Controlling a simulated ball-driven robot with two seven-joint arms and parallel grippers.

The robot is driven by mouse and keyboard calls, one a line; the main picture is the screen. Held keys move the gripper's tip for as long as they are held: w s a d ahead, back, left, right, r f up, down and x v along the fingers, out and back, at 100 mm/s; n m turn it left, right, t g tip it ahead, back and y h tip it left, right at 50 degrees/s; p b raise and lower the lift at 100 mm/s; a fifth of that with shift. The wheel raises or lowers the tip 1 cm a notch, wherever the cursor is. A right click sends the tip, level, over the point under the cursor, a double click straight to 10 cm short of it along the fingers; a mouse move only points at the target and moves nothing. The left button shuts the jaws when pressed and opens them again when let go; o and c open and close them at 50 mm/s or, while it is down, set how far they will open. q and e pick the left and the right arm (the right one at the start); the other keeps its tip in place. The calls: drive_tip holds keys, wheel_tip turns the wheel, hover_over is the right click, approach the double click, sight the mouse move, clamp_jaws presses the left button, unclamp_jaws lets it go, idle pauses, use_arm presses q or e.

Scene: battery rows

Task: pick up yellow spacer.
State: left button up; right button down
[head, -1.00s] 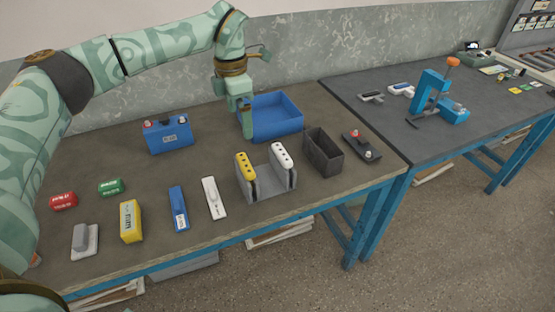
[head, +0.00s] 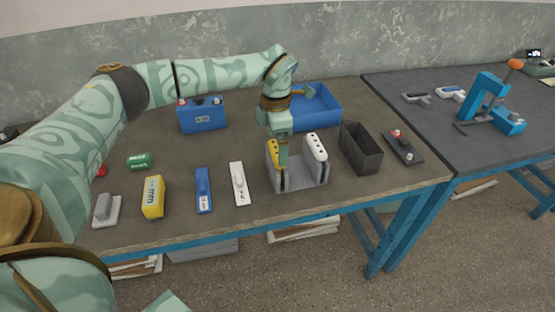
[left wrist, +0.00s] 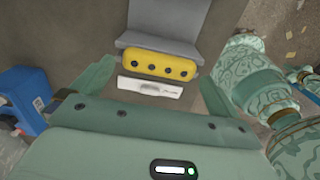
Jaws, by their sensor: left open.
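The yellow spacer (head: 274,153) stands upright in the left end of the grey holder (head: 297,178), partly hidden behind my left gripper. In the left wrist view the spacer (left wrist: 158,65) lies crosswise, its top with several dark holes showing. My left gripper (head: 283,160) points down at the spacer in the head view. In the left wrist view its two open fingers (left wrist: 158,77) are spread to either side of the spacer, with a gap at each end and nothing held. I cannot tell how far above it the fingertips are. My right gripper is not in view.
A white spacer (head: 316,146) stands in the holder's right end. A dark open box (head: 361,165) is to its right, a blue bin (head: 330,118) behind. A white flat device (head: 239,183) and a blue one (head: 204,190) lie to the left. A blue battery (head: 203,117) is farther back.

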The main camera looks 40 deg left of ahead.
use_arm(q)
wheel_tip(320, 180, down, 3)
drive_tip(key=shift+r, duration=0.3)
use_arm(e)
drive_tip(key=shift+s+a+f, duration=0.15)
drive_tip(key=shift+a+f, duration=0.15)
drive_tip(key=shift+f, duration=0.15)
use_arm(q)
drive_tip(key=c, duration=0.7)
drive_tip(key=shift+r, duration=0.1)
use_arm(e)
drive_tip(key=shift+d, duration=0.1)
use_arm(q)
drive_tip(key=shift+r, duration=0.4)
wheel_tip(320, 180, up, 17)
drive_tip(key=p, duration=1.1)
drive_tip(key=shift+f, duration=0.2)
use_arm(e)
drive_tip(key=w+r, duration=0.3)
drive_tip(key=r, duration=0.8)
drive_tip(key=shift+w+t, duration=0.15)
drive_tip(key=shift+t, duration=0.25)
